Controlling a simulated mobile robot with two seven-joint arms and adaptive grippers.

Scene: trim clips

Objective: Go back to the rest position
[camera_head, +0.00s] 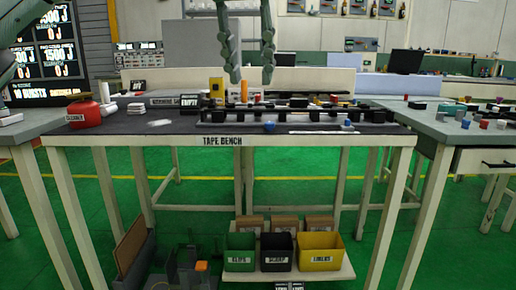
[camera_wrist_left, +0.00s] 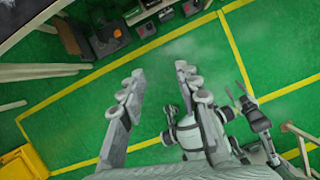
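My left gripper (camera_head: 251,78) hangs in the upper middle of the head view, above and in front of the tape bench (camera_head: 180,130). Its two grey fingers are spread apart with nothing between them. In the left wrist view the same gripper (camera_wrist_left: 160,72) shows open and empty over the green floor. My right gripper (camera_wrist_left: 235,92) shows small at the right of the left wrist view, with two thin fingers apart and nothing seen between them. It is outside the head view.
The bench holds a red cleaner container (camera_head: 84,112), a yellow box (camera_head: 216,88) and a long rail (camera_head: 270,116) with black clips. Labelled bins (camera_head: 276,252) stand on a low shelf beneath. A side table (camera_head: 440,128) with small parts is at the right.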

